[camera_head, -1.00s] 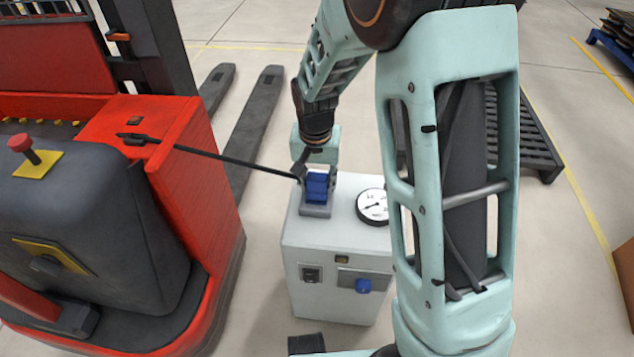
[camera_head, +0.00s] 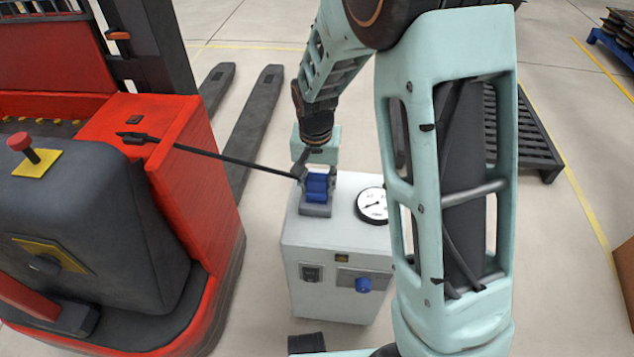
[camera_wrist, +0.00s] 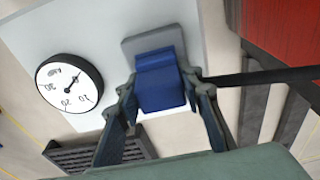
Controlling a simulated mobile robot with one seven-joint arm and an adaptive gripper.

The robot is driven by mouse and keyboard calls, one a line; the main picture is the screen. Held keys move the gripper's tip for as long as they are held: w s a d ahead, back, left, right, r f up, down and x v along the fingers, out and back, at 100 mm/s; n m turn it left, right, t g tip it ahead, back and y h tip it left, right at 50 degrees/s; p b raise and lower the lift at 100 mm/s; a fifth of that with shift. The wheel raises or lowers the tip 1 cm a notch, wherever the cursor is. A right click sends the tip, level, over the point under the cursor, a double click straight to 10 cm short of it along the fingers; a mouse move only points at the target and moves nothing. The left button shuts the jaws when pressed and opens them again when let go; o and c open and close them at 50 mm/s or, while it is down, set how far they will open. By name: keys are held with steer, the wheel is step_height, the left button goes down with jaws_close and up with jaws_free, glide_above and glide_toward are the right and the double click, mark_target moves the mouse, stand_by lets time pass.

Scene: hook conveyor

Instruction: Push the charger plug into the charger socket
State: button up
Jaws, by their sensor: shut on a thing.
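A blue block (camera_head: 317,187) stands on a grey base (camera_head: 315,211) on top of a white cabinet (camera_head: 337,240). It also shows in the wrist view (camera_wrist: 160,85), with the grey base (camera_wrist: 155,41) behind it. My gripper (camera_wrist: 160,90) has its fingers on either side of the blue block and is shut on the charger plug. A black cable (camera_head: 235,160) runs from the red truck to the gripper. In the wrist view the cable (camera_wrist: 260,77) reaches the right finger. The seam between plug and charger socket cannot be made out.
A round gauge (camera_head: 373,205) lies on the cabinet top, right of the grey base. The red truck (camera_head: 180,170) stands at the left, with dark forks (camera_head: 255,125) behind it. A dark pallet (camera_head: 535,135) lies at the right. Floor is clear behind the cabinet.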

steer(key=shift+f, duration=0.4)
steer(key=o, duration=1.2)
steer(key=shift+c, duration=0.2)
steer(key=shift+r, duration=0.1)
steer(key=r, duration=0.4)
steer(key=s+r, duration=0.1)
steer(key=r, duration=0.7)
steer(key=shift+s+a, duration=0.1)
steer(key=shift+s, duration=0.1)
steer(key=shift+f, duration=0.1)
